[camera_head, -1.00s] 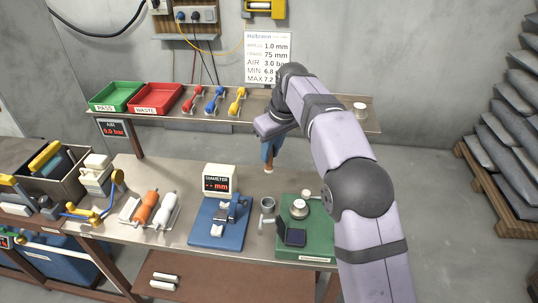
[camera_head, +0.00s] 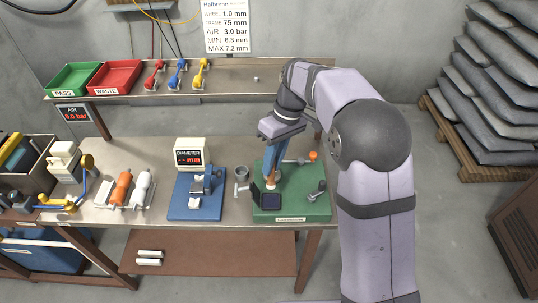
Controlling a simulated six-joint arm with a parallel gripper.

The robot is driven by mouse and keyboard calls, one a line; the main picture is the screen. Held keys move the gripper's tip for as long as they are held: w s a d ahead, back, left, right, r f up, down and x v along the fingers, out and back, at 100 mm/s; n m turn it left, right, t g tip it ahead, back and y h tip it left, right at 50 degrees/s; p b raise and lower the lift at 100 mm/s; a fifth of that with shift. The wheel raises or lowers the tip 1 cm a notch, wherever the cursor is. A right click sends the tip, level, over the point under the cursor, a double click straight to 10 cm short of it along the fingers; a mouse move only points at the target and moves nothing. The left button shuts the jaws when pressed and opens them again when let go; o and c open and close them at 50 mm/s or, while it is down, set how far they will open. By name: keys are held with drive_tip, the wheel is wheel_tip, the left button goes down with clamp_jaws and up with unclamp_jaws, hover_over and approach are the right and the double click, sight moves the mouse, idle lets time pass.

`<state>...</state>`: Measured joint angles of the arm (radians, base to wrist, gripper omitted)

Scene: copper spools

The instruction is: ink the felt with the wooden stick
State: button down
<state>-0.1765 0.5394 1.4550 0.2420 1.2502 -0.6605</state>
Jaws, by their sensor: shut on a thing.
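My gripper (camera_head: 271,176) points down over the green board (camera_head: 305,209) at the right of the bench, shut on a small brown wooden stick (camera_head: 270,180). Only a short end of the stick shows below the blue fingers, with a pale tip at or just above the board. I cannot tell whether it touches anything. A dark square pad (camera_head: 270,201) sits at the board's front left, just in front of the stick. I cannot tell whether it is the felt. My gripper hides part of the board behind it.
A metal cup (camera_head: 241,174) stands at the board's left edge. An orange ball (camera_head: 313,155) and a dark knob (camera_head: 321,187) are on its right side. The blue gauge (camera_head: 198,196) with its display (camera_head: 190,158) is to the left. A shelf (camera_head: 222,82) runs behind.

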drive_tip(key=shift+f, duration=0.15)
drive_tip(key=shift+w+d+b+x, duration=0.1)
drive_tip(key=shift+d+b+x, duration=0.1)
drive_tip(key=shift+b+x, duration=0.7)
drive_tip(key=shift+w+d+b+x, duration=0.1)
drive_tip(key=shift+d+b+x, duration=0.1)
drive_tip(key=shift+b+x, duration=0.7)
drive_tip(key=shift+w+d+b+x, duration=0.15)
drive_tip(key=shift+b+x, duration=0.65)
drive_tip(key=shift+x, duration=0.15)
drive_tip(key=shift+f, duration=0.2)
drive_tip(key=shift+f, duration=0.7)
idle(0.6)
drive_tip(key=shift+r, duration=0.15)
drive_tip(key=shift+s+a+r+p+v, duration=0.15)
drive_tip(key=shift+a+p+v, duration=0.1)
drive_tip(key=shift+p+v, duration=0.85)
drive_tip(key=shift+s+a+p+v, duration=0.15)
drive_tip(key=shift+a+p+v, duration=0.05)
drive_tip(key=shift+p+v, duration=0.9)
drive_tip(key=shift+s+a+r+p+v, duration=0.1)
drive_tip(key=shift+a+p+v, duration=0.15)
drive_tip(key=shift+p+v, duration=0.8)
drive_tip(key=shift+r, duration=0.1)
